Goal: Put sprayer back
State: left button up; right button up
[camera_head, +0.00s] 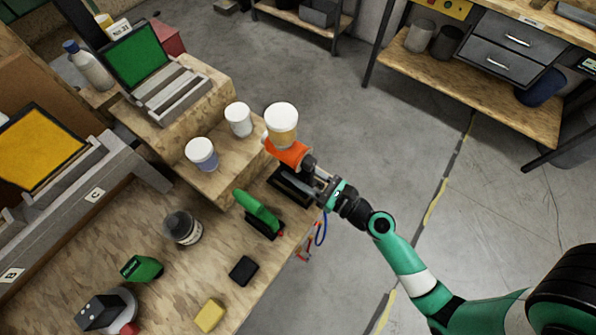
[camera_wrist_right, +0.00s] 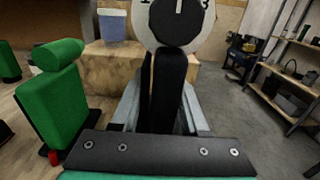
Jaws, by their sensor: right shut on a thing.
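The sprayer has an orange body (camera_head: 285,152) and a cup with a white lid (camera_head: 282,122). In the head view it is over the right edge of the small raised wooden platform (camera_head: 225,160); whether it touches is unclear. My right gripper (camera_head: 312,180) is shut on its black handle, which stands between the fingers in the wrist view (camera_wrist_right: 168,90). A pale round dial with numbers and a black knob (camera_wrist_right: 180,20) faces that camera. A dark holder or tray (camera_head: 290,186) lies under the gripper, partly hidden. My left gripper is not in view.
A green tool (camera_head: 258,212) stands close left of the gripper, also in the wrist view (camera_wrist_right: 62,108). Two white-lidded jars (camera_head: 239,119) (camera_head: 202,153) are on the platform.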

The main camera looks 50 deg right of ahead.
jog(key=shift+w+d+f+b, duration=0.1)
jog(key=shift+f+b, duration=0.6)
jog(key=shift+f, duration=0.25)
jog(key=shift+w+d+f+b, duration=0.1)
jog(key=shift+f+b, duration=0.6)
jog(key=shift+f, duration=0.25)
jog(key=o, duration=0.8)
jog(key=shift+r+p, duration=0.2)
jog(key=shift+p, duration=0.1)
jog(key=s, duration=1.2)
jog(key=shift+d+f+b, duration=0.15)
jog(key=shift+d+b, duration=0.15)
jog(key=shift+d, duration=0.05)
